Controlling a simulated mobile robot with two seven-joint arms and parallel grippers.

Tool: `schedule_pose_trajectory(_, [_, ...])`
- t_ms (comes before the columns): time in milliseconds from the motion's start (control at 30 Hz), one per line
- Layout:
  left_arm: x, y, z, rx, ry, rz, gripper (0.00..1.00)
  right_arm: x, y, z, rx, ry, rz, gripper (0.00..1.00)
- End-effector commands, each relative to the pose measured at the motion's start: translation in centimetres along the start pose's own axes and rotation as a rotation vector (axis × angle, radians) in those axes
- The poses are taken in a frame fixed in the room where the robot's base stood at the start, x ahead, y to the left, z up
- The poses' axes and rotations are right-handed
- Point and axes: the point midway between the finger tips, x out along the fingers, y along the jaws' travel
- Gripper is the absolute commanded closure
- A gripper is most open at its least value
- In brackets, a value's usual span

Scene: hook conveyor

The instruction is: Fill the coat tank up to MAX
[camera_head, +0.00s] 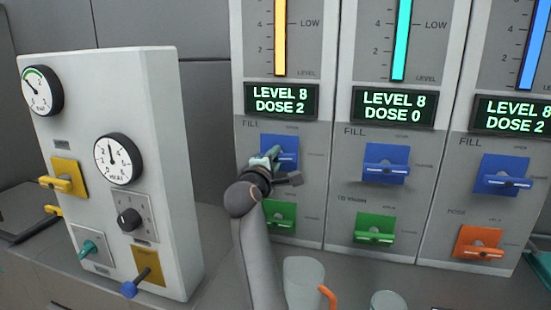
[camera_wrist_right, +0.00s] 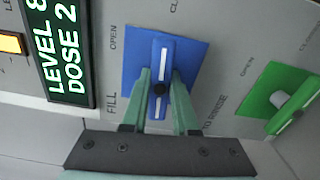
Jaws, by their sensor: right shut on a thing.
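Three tank panels stand side by side, with a yellow level bar (camera_head: 280,38), a teal bar (camera_head: 402,38) and a blue bar (camera_head: 534,45). Their tops and any MAX marks are out of view, and I cannot read which is the coat tank. The left display (camera_head: 282,100) reads LEVEL 8, DOSE 2. Below it is a blue FILL valve (camera_head: 290,142). My right gripper (camera_head: 268,161) is shut on this valve's handle. In the right wrist view the fingers (camera_wrist_right: 160,90) clasp the blue handle (camera_wrist_right: 163,60), which stands upright in the picture. My left gripper is not in view.
The middle display (camera_head: 392,107) reads LEVEL 8, DOSE 0; the right one (camera_head: 513,111) reads LEVEL 8, DOSE 2. A green valve (camera_head: 281,216) sits below my gripper. A gauge box (camera_head: 165,120) stands at left. A clear jug (camera_head: 303,280) stands in front.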

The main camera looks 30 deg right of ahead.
Motion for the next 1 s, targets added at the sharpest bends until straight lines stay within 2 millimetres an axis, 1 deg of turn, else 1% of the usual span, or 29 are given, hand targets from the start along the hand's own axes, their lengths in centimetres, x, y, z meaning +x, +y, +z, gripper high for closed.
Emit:
schedule_pose_trajectory(400, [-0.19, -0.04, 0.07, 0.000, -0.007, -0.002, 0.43, -0.02, 0.04, -0.07, -0.287, 0.002, -0.002, 1.00])
schedule_pose_trajectory(600, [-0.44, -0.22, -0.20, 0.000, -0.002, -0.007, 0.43, -0.01, 0.03, -0.05, -0.400, 0.001, -0.002, 1.00])
schedule_pose_trajectory(800, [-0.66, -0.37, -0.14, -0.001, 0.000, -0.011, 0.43, 0.00, -0.01, -0.04, -0.466, 0.001, -0.001, 1.00])
schedule_pose_trajectory(1000, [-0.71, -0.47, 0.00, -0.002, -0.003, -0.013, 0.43, 0.01, -0.06, -0.03, -0.488, 0.001, -0.001, 1.00])
